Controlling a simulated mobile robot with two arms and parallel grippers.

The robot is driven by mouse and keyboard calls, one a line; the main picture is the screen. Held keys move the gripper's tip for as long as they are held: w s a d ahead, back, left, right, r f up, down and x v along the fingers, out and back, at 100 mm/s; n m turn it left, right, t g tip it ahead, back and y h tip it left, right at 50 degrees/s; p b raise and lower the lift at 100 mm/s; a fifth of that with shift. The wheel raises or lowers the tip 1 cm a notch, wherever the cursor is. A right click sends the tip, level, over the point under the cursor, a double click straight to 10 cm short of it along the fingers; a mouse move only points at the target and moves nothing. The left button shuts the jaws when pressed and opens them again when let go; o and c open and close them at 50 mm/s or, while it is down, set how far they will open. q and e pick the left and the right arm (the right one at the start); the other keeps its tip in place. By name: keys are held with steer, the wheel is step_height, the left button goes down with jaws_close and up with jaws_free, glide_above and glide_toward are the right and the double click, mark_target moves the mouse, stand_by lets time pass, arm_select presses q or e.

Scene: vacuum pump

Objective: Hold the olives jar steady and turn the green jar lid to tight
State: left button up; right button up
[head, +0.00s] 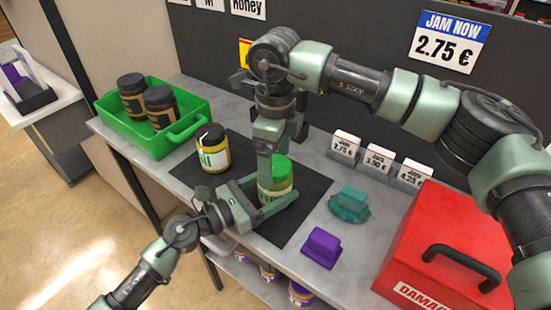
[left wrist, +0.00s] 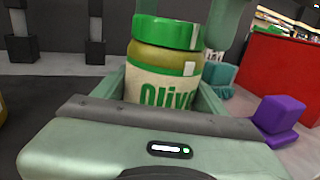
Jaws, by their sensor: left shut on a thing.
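The olives jar (head: 275,188) stands upright on the dark mat, with a green lid (head: 281,166) on top. In the left wrist view the jar (left wrist: 160,82) shows its olive label, and its green lid (left wrist: 167,33) sits on its mouth. My left gripper (head: 272,200) is shut around the jar's body from the front left. My right gripper (head: 268,160) points down at the lid. In the left wrist view its fingers (left wrist: 190,10) are apart, at either side of the lid. Whether they press on the lid is unclear.
Another jar (head: 213,150) stands on the mat (head: 307,184) at left. A green crate (head: 160,143) holds two dark-lidded jars. A teal object (head: 349,204), a purple block (head: 322,247) and a red box (head: 440,240) are at right. Price cards (head: 378,160) stand behind.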

mark_target(276, 165)
step_height(276, 165, up, 12)
stand_by(0.6)
arm_select(q)
steer(key=o, duration=2)
